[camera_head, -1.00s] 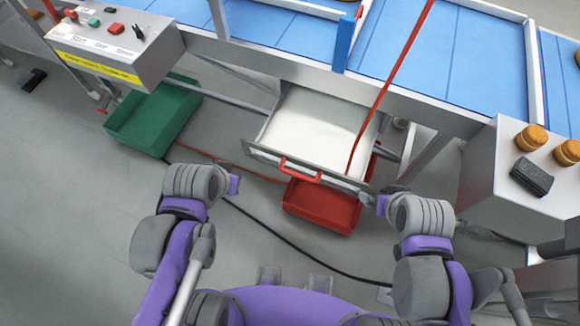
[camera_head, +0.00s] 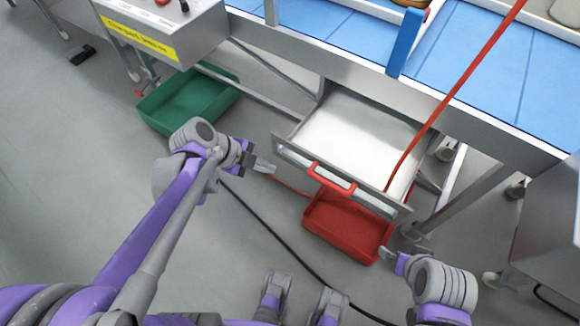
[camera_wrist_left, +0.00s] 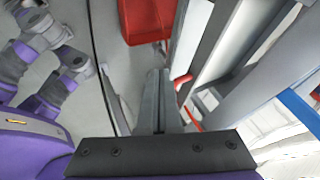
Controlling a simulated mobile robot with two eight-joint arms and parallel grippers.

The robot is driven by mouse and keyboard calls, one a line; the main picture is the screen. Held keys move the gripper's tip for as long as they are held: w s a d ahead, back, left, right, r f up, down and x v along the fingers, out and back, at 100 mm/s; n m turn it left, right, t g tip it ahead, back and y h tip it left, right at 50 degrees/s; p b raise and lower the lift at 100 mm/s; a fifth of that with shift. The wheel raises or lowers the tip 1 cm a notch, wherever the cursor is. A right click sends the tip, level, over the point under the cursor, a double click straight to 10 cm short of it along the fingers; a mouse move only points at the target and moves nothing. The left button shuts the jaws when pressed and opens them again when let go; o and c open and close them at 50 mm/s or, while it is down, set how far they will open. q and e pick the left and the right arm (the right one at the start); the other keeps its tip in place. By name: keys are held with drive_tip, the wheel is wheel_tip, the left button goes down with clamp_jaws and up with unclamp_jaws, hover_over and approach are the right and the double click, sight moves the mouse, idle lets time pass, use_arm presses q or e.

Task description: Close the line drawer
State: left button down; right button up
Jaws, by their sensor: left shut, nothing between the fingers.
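The line drawer (camera_head: 352,140) is pulled out under the blue conveyor line, and its pale interior looks empty. Its front panel carries a red handle (camera_head: 332,178). My left gripper (camera_head: 265,166) is shut and empty, just left of the drawer front and apart from it. In the left wrist view, its fingers (camera_wrist_left: 155,100) are together, with part of the red handle showing just beyond them. My right gripper (camera_head: 388,252) is below the drawer's right corner, beside the red crate; its fingers are too small to judge.
A red crate (camera_head: 318,219) stands on the floor below the drawer front. A green crate (camera_head: 160,117) is on the floor at left. A red cord (camera_head: 440,105) hangs across the drawer's right side. A black cable (camera_head: 262,230) runs over the floor. A metal cabinet stands at right.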

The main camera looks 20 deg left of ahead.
use_arm(q)
drive_tip(key=b, duration=0.3)
approach(307, 169)
wheel_tip(307, 169, down, 4)
drive_tip(key=s+d, duration=0.1)
drive_tip(key=s, duration=0.1)
drive_tip(key=shift+w+d+f, duration=0.1)
drive_tip(key=shift+w+d, duration=0.1)
drive_tip(key=shift+w, duration=0.4)
drive_tip(key=shift+w+d, duration=0.2)
drive_tip(key=shift+w, duration=0.4)
drive_tip(key=shift+w+d+f, duration=0.1)
drive_tip(key=shift+w+d, duration=0.1)
drive_tip(key=shift+w, duration=0.4)
use_arm(e)
drive_tip(key=shift+f, duration=1.75)
use_arm(q)
drive_tip(key=shift+w, duration=0.1)
